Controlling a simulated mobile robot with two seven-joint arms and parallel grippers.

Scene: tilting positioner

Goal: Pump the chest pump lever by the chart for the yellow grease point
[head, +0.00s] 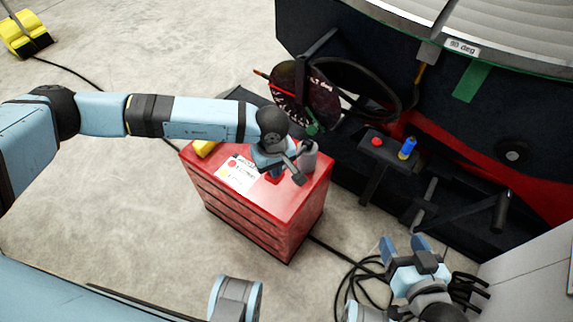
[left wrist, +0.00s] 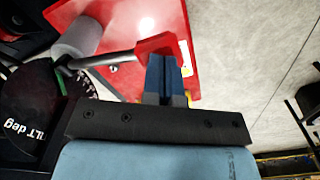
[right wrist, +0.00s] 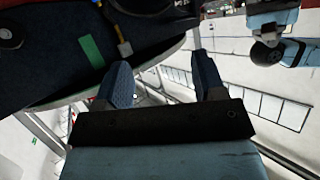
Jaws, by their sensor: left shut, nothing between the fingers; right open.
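The red chest (head: 250,225) stands in the middle of the head view. On its top are a white chart (head: 236,170) with red and yellow marks, and a grey pump cylinder (head: 309,158). The pump lever, a grey rod (left wrist: 112,57) with a red end piece (left wrist: 156,45), shows in the left wrist view beside the cylinder (left wrist: 78,37). My left gripper (head: 277,176) is shut and empty over the chest top. Its fingers (left wrist: 164,78) are close to the red end piece; contact is unclear. My right gripper (head: 405,243) is open and empty, away from the chest.
A yellow object (head: 205,148) lies at the chest's back left. The tilt dial (head: 303,97) and dark positioner frame (head: 345,190) stand behind and right. A red button (head: 377,142) and blue cylinder (head: 407,148) sit on a bracket. Black cables (head: 355,285) lie on the floor.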

